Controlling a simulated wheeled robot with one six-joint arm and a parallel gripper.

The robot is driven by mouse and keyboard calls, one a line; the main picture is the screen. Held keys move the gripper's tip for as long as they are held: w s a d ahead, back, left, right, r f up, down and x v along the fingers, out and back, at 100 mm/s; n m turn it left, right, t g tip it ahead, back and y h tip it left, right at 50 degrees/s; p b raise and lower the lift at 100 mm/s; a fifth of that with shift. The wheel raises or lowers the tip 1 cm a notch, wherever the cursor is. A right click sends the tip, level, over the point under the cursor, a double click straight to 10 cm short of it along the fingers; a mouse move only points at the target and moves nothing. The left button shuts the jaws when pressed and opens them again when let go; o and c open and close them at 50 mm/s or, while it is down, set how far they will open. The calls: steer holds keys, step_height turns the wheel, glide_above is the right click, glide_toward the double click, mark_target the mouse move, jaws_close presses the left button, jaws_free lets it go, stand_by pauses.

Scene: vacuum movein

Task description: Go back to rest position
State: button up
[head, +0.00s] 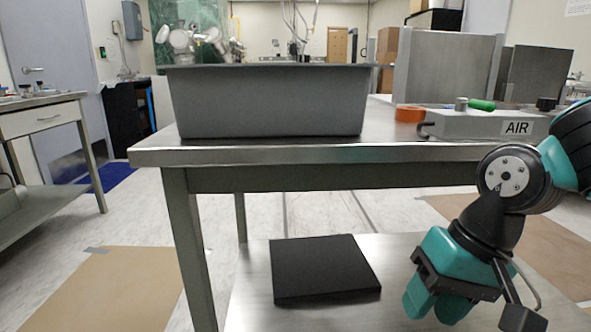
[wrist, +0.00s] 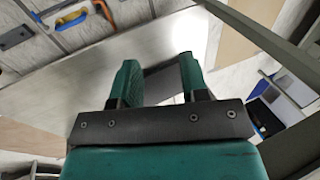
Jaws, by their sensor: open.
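My gripper (head: 435,306) hangs at the lower right of the head view, fingers pointing down, in front of the table and over its lower shelf. In the wrist view my gripper (wrist: 160,82) shows two green fingers held apart with nothing between them. The steel table (head: 300,153) spans the middle of the head view. A grey bin (head: 268,102) stands on its top at the left. A black flat block (head: 322,270) lies on the lower shelf (head: 252,298), to the left of my gripper and apart from it.
A box labelled AIR (head: 470,125), an orange roll (head: 409,114) and a green object (head: 481,104) sit on the table's right side. The table leg (head: 190,245) and front edge are near obstacles. A workbench (head: 45,117) stands far left.

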steer(key=s+a+r+n, duration=0.3)
steer(key=s+n, duration=0.4)
steer(key=s, duration=0.2)
step_height(320, 180, up, 38)
steer(key=p, duration=3.8)
steer(key=shift+w+f, duration=0.25)
steer(key=shift+w, duration=0.15)
steer(key=shift+d, duration=0.15)
